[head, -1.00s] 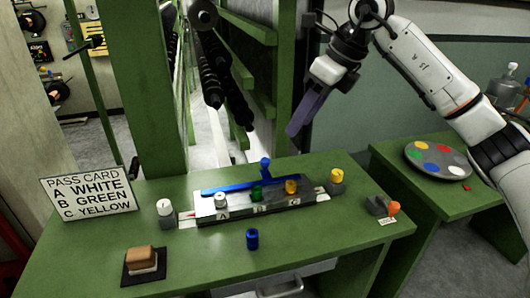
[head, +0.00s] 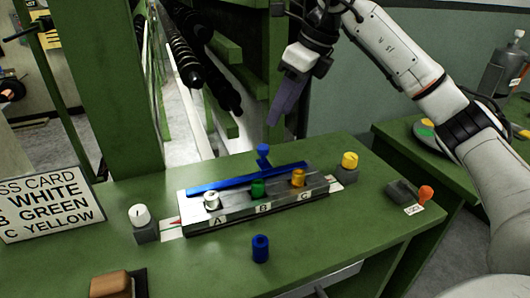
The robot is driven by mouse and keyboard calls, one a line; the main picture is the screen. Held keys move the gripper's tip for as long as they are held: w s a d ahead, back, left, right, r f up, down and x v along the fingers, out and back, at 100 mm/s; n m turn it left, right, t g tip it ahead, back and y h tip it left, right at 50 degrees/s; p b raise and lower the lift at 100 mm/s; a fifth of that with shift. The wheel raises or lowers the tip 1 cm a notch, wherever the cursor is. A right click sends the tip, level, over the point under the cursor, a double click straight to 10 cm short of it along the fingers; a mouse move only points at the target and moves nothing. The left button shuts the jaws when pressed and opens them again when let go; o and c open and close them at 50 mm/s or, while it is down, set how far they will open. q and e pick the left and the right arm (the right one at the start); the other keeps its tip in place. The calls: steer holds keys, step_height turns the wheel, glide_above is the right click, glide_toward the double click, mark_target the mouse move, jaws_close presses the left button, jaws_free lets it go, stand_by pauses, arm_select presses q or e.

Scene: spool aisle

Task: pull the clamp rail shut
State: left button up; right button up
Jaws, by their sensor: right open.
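The clamp rail (head: 235,180) is a long blue bar along the back of the metal spool holder (head: 255,212), with a blue knob handle (head: 263,152) standing up behind it. It lies behind the spools, not over them. A white spool (head: 211,201) sits at A, a green spool (head: 258,188) at B and an orange-yellow spool (head: 298,178) at C. My right gripper (head: 277,115) is open and empty, pointing down above and behind the handle, apart from it. My left gripper is out of view.
A loose blue spool (head: 260,249) stands in front of the holder. White-topped (head: 141,216) and yellow-topped (head: 349,160) posts flank it. An orange-knobbed lever (head: 425,194) is at right, the pass card (head: 45,205) at left, and a brown-topped block (head: 112,285) at front left.

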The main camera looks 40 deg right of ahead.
mark_target(264, 146)
steer(key=x, duration=1)
steer(key=shift+w+f, duration=0.1)
steer(key=shift+f, duration=0.2)
steer(key=shift+c, duration=0.3)
steer(key=shift+a, duration=0.1)
jaws_close()
